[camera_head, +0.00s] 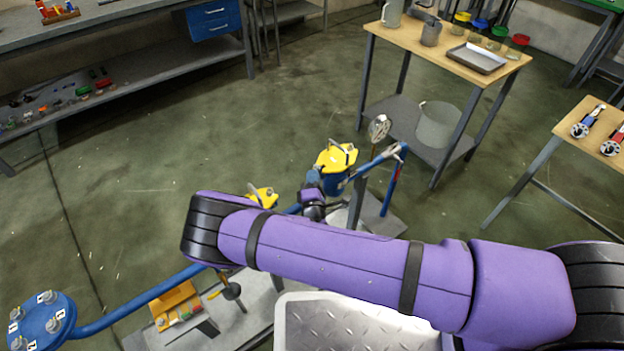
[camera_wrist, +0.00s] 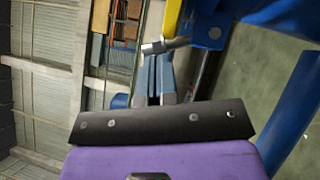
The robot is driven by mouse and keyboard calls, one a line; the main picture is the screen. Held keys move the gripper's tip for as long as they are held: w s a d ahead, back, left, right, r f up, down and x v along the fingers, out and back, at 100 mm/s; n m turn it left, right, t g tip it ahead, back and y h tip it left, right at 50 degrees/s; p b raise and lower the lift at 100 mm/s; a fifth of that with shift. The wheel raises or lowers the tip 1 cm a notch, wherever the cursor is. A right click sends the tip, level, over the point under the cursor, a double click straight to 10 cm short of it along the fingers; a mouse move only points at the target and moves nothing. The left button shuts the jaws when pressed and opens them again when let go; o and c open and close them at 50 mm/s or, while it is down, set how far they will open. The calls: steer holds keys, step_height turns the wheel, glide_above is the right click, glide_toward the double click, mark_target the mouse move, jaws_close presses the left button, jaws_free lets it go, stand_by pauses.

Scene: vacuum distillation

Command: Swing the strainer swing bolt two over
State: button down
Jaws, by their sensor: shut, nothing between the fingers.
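The strainer has a yellow lid (camera_head: 338,157) on a blue body (camera_head: 334,186), in the middle of the head view. In the wrist view its yellow edge (camera_wrist: 172,16) and blue side (camera_wrist: 209,33) are close up. A silver swing bolt (camera_wrist: 166,45) sticks out sideways from there; I cannot tell which number it is. My gripper (camera_wrist: 157,60) is shut and empty, with its fingertips just below the silver bolt; contact is unclear. In the head view my gripper (camera_head: 314,174) is at the left side of the strainer, and my arm hides part of the pipework.
A second yellow-topped fitting (camera_head: 262,197) is left of my gripper. Blue pipe (camera_head: 150,296) runs to a round blue flange (camera_head: 42,322) at lower left. A wooden-topped table (camera_head: 400,36) with cups and a tray stands behind. The floor at left is clear.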

steer(key=shift+w+d+r+m+g+h, duration=0.25)
steer(key=shift+m+g, duration=0.2)
steer(key=shift+m, duration=0.25)
steer(key=shift+w+d+r+m+g+h, duration=0.15)
steer(key=shift+r+m+g, duration=0.25)
steer(key=shift+m, duration=0.3)
steer(key=shift+d, duration=0.1)
